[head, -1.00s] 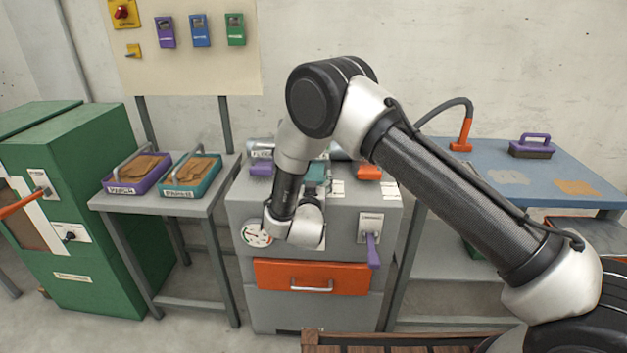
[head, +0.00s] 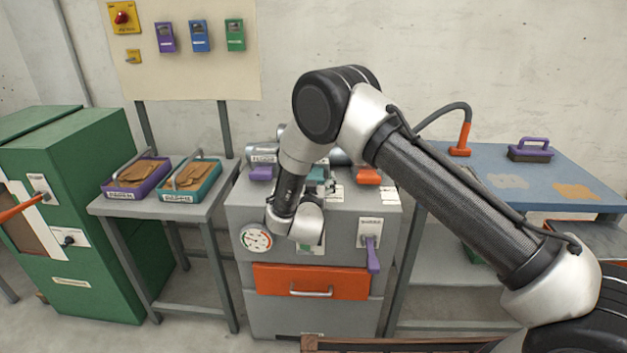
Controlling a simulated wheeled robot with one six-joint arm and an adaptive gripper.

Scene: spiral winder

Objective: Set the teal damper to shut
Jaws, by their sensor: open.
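A teal part (head: 316,177) shows on top of the grey machine (head: 345,275), between a purple part (head: 262,173) and an orange-red part (head: 368,176). It is partly hidden by my forearm and wrist, so I cannot tell how the damper is set. My wrist hangs in front of the machine's upper front, just below the teal part and right of the round gauge. My gripper is hidden behind the wrist; its fingers do not show clearly. Below the wrist a pale plate (head: 317,249) with some green shows in part on the machine's front.
The gauge (head: 256,239) and a purple lever (head: 373,254) flank my wrist. An orange drawer (head: 311,281) is below. A side table (head: 187,207) with two trays stands left, beside a green cabinet (head: 85,200). A blue-topped bench (head: 535,178) stands right.

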